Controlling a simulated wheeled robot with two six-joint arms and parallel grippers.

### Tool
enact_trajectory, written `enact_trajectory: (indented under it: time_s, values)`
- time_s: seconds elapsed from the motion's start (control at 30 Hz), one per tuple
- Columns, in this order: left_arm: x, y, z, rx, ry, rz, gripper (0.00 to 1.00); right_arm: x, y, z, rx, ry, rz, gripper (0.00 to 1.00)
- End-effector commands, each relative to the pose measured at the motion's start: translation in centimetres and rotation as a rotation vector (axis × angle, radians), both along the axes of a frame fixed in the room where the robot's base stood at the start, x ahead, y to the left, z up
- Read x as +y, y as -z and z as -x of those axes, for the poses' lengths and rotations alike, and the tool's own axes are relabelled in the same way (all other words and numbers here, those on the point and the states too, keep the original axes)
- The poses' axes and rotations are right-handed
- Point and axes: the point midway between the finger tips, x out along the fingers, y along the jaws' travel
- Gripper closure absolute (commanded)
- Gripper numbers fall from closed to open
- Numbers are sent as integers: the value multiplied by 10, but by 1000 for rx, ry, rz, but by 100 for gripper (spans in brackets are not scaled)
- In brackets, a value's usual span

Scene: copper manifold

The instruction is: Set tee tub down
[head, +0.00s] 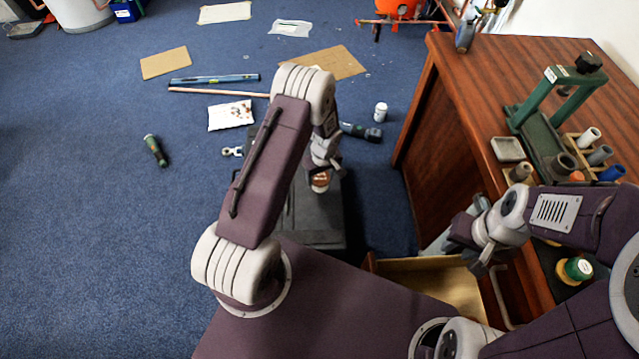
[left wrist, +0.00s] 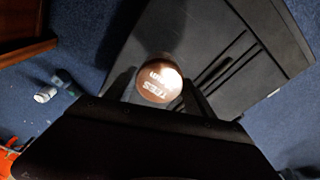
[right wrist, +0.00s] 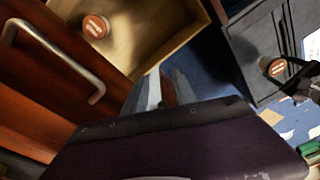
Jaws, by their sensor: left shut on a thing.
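The tee tub (left wrist: 158,80) is a small round tub with a brown lid lettered "TEES". My left gripper (left wrist: 160,98) is shut on it. In the head view the tub (head: 320,181) shows below the left gripper, over the dark case (head: 300,215). I cannot tell whether it touches the case. The right wrist view also shows the tub (right wrist: 278,67) in the left gripper, above the case. My right gripper (head: 478,258) is by the open drawer (head: 425,264); its fingers are partly hidden and I cannot tell their opening.
Another brown-lidded tub (right wrist: 96,26) lies in the open drawer, which has a metal handle (right wrist: 55,62). The wooden desk (head: 465,85) stands at the right. Loose items lie on the blue carpet around the case: a white bottle (head: 380,112), a dark tool (head: 362,131) and a bag (head: 230,115).

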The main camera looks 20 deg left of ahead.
Motion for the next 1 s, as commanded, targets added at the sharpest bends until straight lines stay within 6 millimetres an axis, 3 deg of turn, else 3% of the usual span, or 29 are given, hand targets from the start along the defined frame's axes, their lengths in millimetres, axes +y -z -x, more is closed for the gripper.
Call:
enact_trajectory:
  time_s: [0.2,0.43,0.8,0.83,0.9,1.0]
  values:
    - [5,5,-2,-1,1,0,100,0,3,0,0,0,0,67]
    - [5,44,-1,0,1,0,100,0,24,0,0,0,0,67]
    - [5,47,-2,-1,0,0,100,0,26,0,0,0,0,67]
    - [5,46,-1,0,0,0,29,0,25,0,0,0,0,67]
    - [5,45,-1,0,0,0,15,0,24,0,0,0,0,67]
    - [5,45,-1,0,0,0,15,0,24,0,0,0,0,67]
